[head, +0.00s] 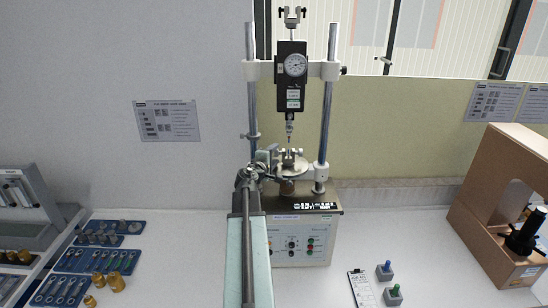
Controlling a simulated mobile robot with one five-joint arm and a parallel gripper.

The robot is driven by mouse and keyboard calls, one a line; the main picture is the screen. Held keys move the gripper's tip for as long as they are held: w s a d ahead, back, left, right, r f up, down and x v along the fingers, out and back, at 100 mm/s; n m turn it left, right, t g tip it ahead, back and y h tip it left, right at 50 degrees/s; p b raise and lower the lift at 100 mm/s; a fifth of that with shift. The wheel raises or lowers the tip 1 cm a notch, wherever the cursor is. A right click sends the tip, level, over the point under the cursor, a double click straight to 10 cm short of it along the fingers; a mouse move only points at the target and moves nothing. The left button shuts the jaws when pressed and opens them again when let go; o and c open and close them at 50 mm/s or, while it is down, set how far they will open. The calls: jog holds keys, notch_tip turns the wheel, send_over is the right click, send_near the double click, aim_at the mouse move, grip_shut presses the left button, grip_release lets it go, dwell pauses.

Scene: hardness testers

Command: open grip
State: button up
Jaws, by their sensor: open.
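My arm reaches up from the bottom middle, and my gripper (268,160) is at its far end, beside the lower grip of the test stand. The jaws are open; I see nothing held between them. The lower grip (290,158) is a small metal clamp on a round plate, just right of my gripper. It is too small to tell whether its jaws are apart, or whether my gripper touches it. Above it hangs a dark force gauge (291,85) with a round dial and a thin downward tip. My arm hides part of the stand's left side.
The stand's base box (305,240) has buttons and sits behind my arm. Blue trays (90,262) with metal parts and brass weights (115,281) lie at left. A clipboard (362,288) and two small knobbed blocks (386,270) lie at front right, near a brown cabinet (490,225).

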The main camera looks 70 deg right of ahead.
grip_shut()
jog(key=shift+f+h+b, duration=0.3)
jog(key=shift+f+b, duration=0.15)
jog(key=shift+b, duration=0.65)
jog(key=shift+f+h+b, duration=0.15)
jog(key=shift+h+b, duration=0.15)
jog(key=shift+b, duration=0.45)
jog(key=shift+a+m+h+b, duration=0.1)
jog(key=shift+m+h+b, duration=0.45)
jog(key=shift+b, duration=0.6)
jog(key=shift+r, duration=0.35)
grip_release()
